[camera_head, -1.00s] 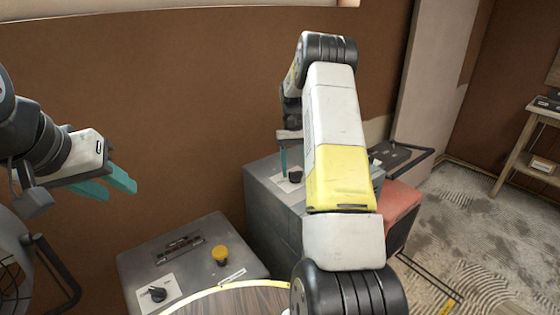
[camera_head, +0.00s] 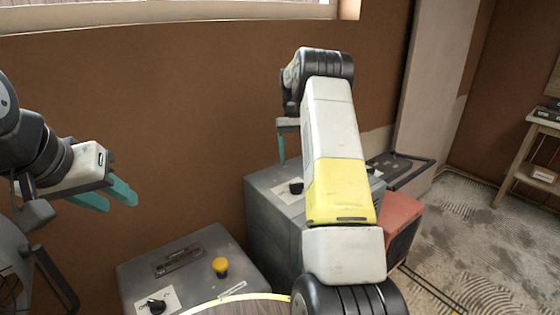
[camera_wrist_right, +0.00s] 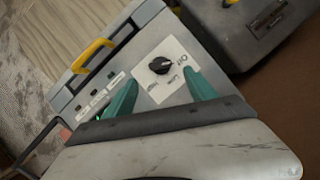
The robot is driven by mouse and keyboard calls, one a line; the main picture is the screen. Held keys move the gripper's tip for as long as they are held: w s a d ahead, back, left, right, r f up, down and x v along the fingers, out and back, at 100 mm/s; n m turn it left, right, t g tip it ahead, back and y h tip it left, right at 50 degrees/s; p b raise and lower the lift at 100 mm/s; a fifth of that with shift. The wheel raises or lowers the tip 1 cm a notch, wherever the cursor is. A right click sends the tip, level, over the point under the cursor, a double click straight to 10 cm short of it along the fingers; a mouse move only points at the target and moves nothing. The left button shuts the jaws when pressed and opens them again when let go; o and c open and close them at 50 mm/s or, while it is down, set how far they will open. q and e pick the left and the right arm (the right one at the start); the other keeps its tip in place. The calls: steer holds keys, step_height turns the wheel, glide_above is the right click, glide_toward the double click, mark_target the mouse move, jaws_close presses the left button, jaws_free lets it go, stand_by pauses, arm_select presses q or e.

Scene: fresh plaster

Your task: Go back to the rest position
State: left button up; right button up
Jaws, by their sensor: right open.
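My right gripper (camera_head: 282,150) hangs above a grey machine (camera_head: 262,215) with a black knob (camera_head: 297,187) on its top.
A second grey box (camera_head: 225,247) with a yellow button (camera_head: 220,267) and a black knob (camera_head: 156,306) stands at the front. A red panel (camera_head: 398,215) is on the right. A wooden shelf (camera_head: 528,165) stands at the far right, with floor open before it.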

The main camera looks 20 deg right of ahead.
steer(key=s+a+r+t, duration=0.2)
steer(key=s+a+r, duration=0.1)
steer(key=s+r, duration=0.15)
steer(key=s+a+r+n+t, duration=0.1)
steer(key=s+a+r, duration=0.15)
steer(key=r, duration=0.35)
steer(key=s+a+r+t, duration=0.2)
steer(key=s+r, duration=0.2)
steer(key=r, duration=0.1)
steer(key=s+a+t, duration=0.2)
steer(key=s+a, duration=0.2)
steer(key=s, duration=0.5)
steer(key=s+a+n+t+y, duration=0.1)
steer(key=s+a+t, duration=0.2)
steer(key=s, duration=0.7)
steer(key=shift+s+a+n+t, duration=0.2)
steer(key=shift+a+n+t, duration=0.1)
steer(key=shift+a, duration=0.05)
